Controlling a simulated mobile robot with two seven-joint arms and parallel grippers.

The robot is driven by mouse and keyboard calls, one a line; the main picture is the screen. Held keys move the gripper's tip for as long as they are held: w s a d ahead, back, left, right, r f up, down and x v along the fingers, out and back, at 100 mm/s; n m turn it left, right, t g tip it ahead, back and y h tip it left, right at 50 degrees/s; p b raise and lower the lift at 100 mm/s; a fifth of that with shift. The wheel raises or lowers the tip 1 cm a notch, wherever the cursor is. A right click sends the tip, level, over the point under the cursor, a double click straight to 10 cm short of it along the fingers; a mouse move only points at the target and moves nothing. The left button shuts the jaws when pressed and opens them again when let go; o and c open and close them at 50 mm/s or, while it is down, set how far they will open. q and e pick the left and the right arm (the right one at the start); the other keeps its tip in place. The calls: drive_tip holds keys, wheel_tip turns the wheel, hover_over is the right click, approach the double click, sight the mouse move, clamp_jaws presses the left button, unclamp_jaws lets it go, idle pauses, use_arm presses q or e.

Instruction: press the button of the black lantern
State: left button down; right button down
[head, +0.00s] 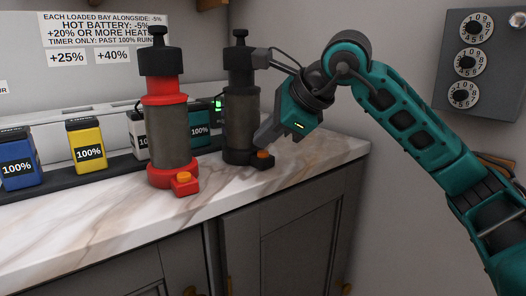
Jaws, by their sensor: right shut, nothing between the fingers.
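The black lantern (240,104) stands upright on the marble counter, right of the red lantern (166,118). Its orange button (264,154) sits on a small black foot at its front right. My right gripper (262,143) comes in from the right and points down and to the left. Its fingers are shut and empty, with the tips just above or at the black lantern's button. I cannot tell whether they touch it. The red lantern has its own orange button (184,177) on a red foot. My left gripper is not in view.
Blue (18,165), yellow (86,144), white and teal batteries stand in a dark rack along the wall. A green light (218,104) glows behind the lanterns. A grey box with dials (468,62) hangs on the right wall. The counter (320,155) is clear at the right end.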

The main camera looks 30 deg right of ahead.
sight(252, 118)
drive_tip(key=shift+f, duration=0.5)
idle(0.3)
drive_tip(key=shift+r, duration=0.1)
drive_tip(key=shift+r+p, duration=0.8)
drive_tip(key=shift+p, duration=0.05)
wheel_tip(252, 118, up, 5)
drive_tip(key=p, duration=0.4)
drive_tip(key=shift+r+p, duration=0.1)
drive_tip(key=shift+p, duration=0.3)
